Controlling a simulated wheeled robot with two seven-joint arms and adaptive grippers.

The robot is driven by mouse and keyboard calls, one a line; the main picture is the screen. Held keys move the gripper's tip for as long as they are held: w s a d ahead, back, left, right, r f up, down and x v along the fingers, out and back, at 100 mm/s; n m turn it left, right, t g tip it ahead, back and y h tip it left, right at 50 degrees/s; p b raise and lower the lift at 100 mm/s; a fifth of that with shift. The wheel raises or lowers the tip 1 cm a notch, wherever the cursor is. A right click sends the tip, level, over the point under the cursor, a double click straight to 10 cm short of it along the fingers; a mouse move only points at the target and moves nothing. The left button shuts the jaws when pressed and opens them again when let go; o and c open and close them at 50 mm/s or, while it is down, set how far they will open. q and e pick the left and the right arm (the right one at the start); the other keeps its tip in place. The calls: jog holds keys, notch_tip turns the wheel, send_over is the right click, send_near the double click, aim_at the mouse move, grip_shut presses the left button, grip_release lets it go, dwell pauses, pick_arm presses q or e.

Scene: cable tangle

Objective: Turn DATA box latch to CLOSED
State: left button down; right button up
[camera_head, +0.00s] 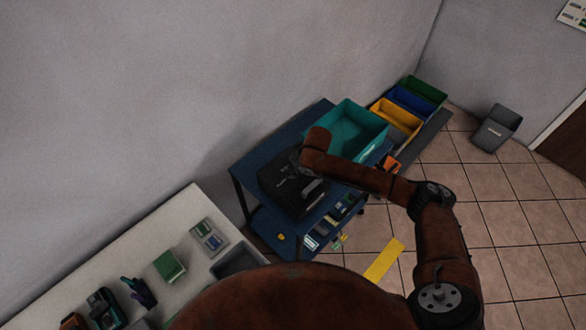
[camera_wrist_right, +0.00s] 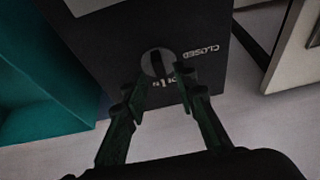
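The dark box (camera_head: 283,190) stands on the blue cart, and its face fills the middle of the right wrist view (camera_wrist_right: 105,45). A round latch (camera_wrist_right: 158,62) with a bar across it sits on that face. White CLOSED lettering (camera_wrist_right: 203,52) is to its right, upside down in this view. Other lettering below the latch is partly hidden. My right gripper (camera_wrist_right: 157,83) is open, its fingertips apart on either side just below the latch; contact cannot be told. In the head view my right arm reaches over the cart to the box. My left gripper is not in view.
A teal bin (camera_head: 350,128) stands on the blue cart (camera_head: 270,147) right behind the box. Yellow, blue and green bins stand beyond it. A white table (camera_head: 120,255) with small items is at left.

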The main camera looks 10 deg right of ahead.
jog(key=shift+w+f, duration=0.15)
jog(key=shift+f, duration=0.2)
jog(key=shift+s, duration=0.25)
jog(key=shift+w+f, duration=0.15)
grip_shut()
